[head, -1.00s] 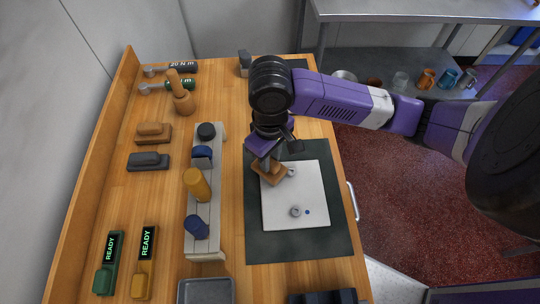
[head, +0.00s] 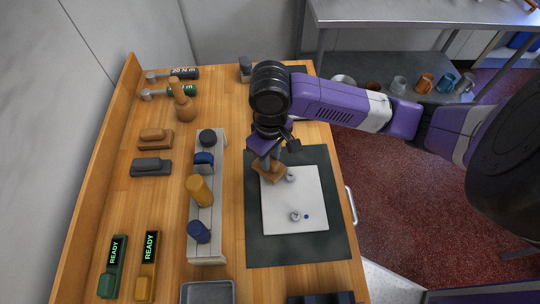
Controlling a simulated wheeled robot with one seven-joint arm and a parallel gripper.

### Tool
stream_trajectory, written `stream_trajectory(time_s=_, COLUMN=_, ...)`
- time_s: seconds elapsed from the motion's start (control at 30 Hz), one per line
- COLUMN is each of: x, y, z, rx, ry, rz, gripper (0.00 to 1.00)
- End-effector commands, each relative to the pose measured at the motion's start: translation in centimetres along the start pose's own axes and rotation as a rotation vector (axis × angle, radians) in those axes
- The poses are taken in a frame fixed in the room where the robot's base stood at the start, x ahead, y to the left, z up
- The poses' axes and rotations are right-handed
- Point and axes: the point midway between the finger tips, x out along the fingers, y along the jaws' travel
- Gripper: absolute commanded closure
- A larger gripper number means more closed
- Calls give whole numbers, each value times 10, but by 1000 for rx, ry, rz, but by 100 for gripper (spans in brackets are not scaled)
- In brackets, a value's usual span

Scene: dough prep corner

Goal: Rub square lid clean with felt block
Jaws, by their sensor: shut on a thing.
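The square lid (head: 310,194) is a white plate lying flat on a dark mat (head: 334,243). Two round grey marks show on it, one near the far edge (head: 290,177) and one nearer me (head: 295,216), with a small blue dot (head: 306,217) beside the latter. My gripper (head: 267,159) points down over the lid's far left corner and is shut on a tan-brown block (head: 270,171). The block is at that corner and seems to overlap the lid's edge. Whether its underside touches the lid is hidden. The fingertips are partly hidden by my wrist.
Left of the mat stands a pale rack (head: 207,240) with several dark, blue and yellow pieces. A brown block (head: 155,139) and a grey block (head: 151,167) lie farther left. A grey tray (head: 208,293) sits at the near edge. The mat's near part is clear.

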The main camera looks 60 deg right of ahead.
Motion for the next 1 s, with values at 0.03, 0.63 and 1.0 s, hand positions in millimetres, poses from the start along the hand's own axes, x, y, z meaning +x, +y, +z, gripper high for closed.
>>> stream_trajectory(time_s=0.03, x=1, y=0, z=0, rx=0, ry=0, rz=0, gripper=100)
stream_trajectory(time_s=0.63, x=12, y=0, z=0, rx=1, ry=0, rz=0, gripper=100)
stream_trajectory(time_s=1.0, x=12, y=0, z=0, rx=1, ry=0, rz=0, gripper=100)
